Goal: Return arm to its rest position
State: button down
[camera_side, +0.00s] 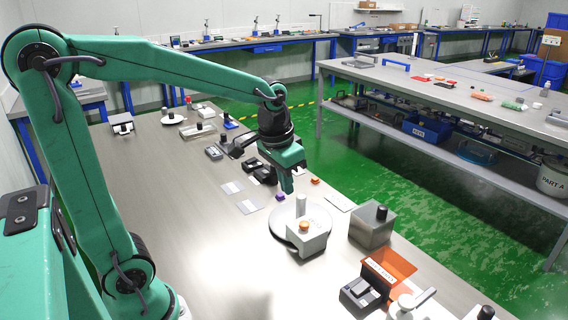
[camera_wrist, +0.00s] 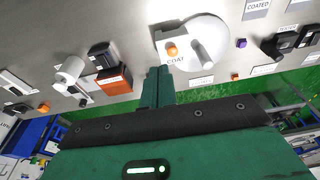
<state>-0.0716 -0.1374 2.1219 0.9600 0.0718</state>
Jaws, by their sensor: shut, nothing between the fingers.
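My gripper (camera_side: 287,183) hangs from the green arm, fingers pointing down above the steel bench, and its fingers are together and empty. In the wrist view my gripper (camera_wrist: 157,88) shows as a narrow closed pair of green fingers. The arm is stretched out over the bench.
A grey metal block with a black knob (camera_side: 371,231) and an orange-lidded box (camera_side: 388,268) stand at the front right. The bench's left part (camera_side: 190,220) is clear.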

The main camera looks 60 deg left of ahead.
jog(key=s+d+r+t, duration=0.1)
jog(key=s, duration=0.5)
jog(key=s+d+r+t, duration=0.1)
jog(key=s+t, duration=0.1)
jog(key=s, duration=0.4)
jog(key=shift+d+r, duration=0.25)
jog(key=c, duration=2.2)
grip_release()
